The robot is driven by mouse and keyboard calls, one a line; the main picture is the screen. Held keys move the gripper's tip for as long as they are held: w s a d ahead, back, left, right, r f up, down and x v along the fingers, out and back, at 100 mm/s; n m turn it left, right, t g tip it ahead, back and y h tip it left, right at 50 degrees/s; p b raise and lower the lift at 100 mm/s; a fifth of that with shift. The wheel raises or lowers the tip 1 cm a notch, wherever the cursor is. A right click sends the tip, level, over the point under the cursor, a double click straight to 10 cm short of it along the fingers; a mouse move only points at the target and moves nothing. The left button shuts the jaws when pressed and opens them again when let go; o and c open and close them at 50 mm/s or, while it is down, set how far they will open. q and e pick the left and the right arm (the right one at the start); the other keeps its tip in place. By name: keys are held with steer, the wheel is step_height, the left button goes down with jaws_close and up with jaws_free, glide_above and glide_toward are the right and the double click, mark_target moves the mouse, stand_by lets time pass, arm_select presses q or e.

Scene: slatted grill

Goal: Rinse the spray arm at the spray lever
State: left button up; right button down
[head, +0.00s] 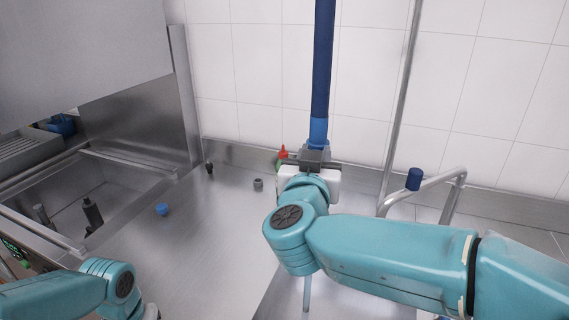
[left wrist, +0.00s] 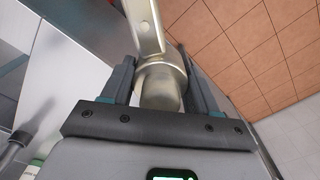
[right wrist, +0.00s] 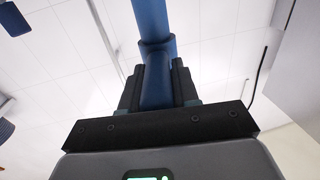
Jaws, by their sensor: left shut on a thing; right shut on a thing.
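The spray lever's blue hose and grip (head: 320,80) hang down in front of the tiled wall. My right gripper (head: 316,155) is shut on the blue grip, and the right wrist view shows the blue part (right wrist: 157,75) between its fingers. A nozzle or lever is not clear there. My left gripper (left wrist: 162,75) is shut on the round metal hub of the spray arm (left wrist: 147,28), whose flat bar reaches up and away. In the head view only my left forearm shows at the lower left; that gripper and the spray arm are hidden or out of frame.
A steel sink (head: 130,180) with dark upright parts lies at left, under a raised metal hood (head: 80,50). A blue cap (head: 161,209), a grey piece (head: 258,184) and a dark piece (head: 209,168) stand on the steel counter (head: 215,240). A bent rail (head: 440,185) stands at right.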

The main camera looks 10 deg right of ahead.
steer(key=shift+f, duration=0.1)
steer(key=c, duration=0.9)
jaws_free()
arm_select(q)
steer(key=shift+w, duration=0.15)
arm_select(e)
steer(key=shift+w+d, duration=0.1)
steer(key=shift+s, duration=0.25)
arm_select(q)
steer(key=shift+f+b, duration=0.95)
arm_select(e)
steer(key=v, duration=1.1)
steer(key=shift+s, duration=0.3)
